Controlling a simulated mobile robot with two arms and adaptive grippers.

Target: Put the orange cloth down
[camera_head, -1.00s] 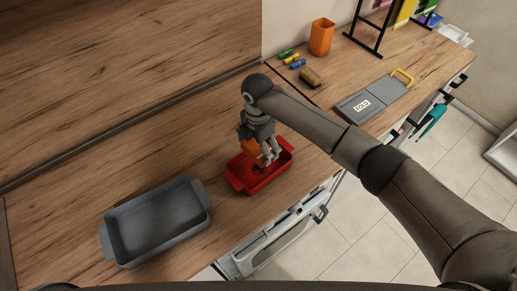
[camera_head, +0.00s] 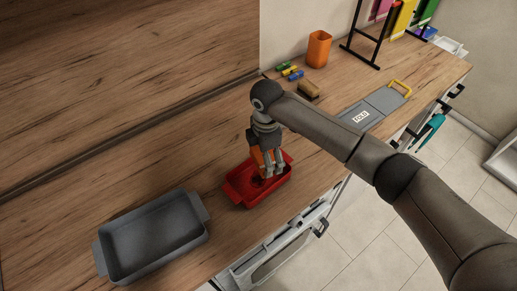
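The orange cloth (camera_head: 257,157) shows as a small patch at the fingers of my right gripper (camera_head: 273,172). The gripper points down over the red tray (camera_head: 244,197), with its fingertips inside the tray's rim. The fingers and the tray's interior hide most of the cloth. I cannot tell whether the fingers still grip it or whether it rests on the tray's floor. My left gripper is not in view.
A grey tray (camera_head: 106,262) stands at the front left of the counter. At the back are an orange cup (camera_head: 319,48), a brush (camera_head: 308,90), several small coloured pieces (camera_head: 290,71) and a grey board marked FOLD (camera_head: 384,101). A teal cloth (camera_head: 431,130) hangs at the right.

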